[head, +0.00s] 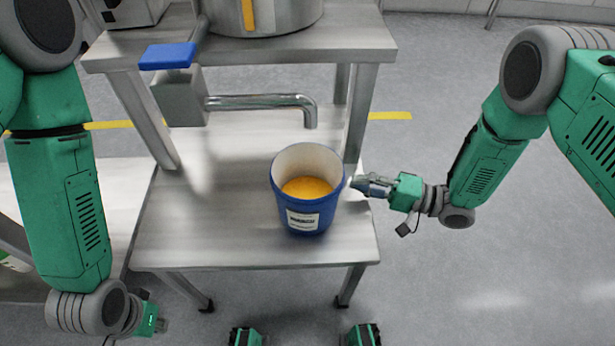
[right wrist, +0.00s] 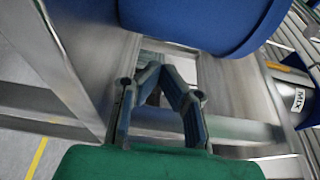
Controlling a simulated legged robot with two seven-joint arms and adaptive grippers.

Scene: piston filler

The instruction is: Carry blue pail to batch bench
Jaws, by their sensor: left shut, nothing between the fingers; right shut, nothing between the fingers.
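The blue pail (head: 308,217) stands upright on the lower shelf of the steel filler stand, with a white label on its front and orange-yellow contents inside. In the right wrist view the pail's blue side (right wrist: 205,22) fills the top. My right gripper (head: 357,183) is shut and empty just right of the pail, its tips close to the wall; I cannot tell whether they touch. In the right wrist view the fingers (right wrist: 164,72) converge below the pail. My left gripper (head: 162,325) is low at the left, shut and empty, away from the pail.
The steel spout (head: 270,101) ends above and behind the pail, below a blue valve handle (head: 167,56). The lower shelf (head: 190,240) is bare left of the pail. Stand legs (head: 357,110) rise behind. Open floor (head: 480,265) lies to the right.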

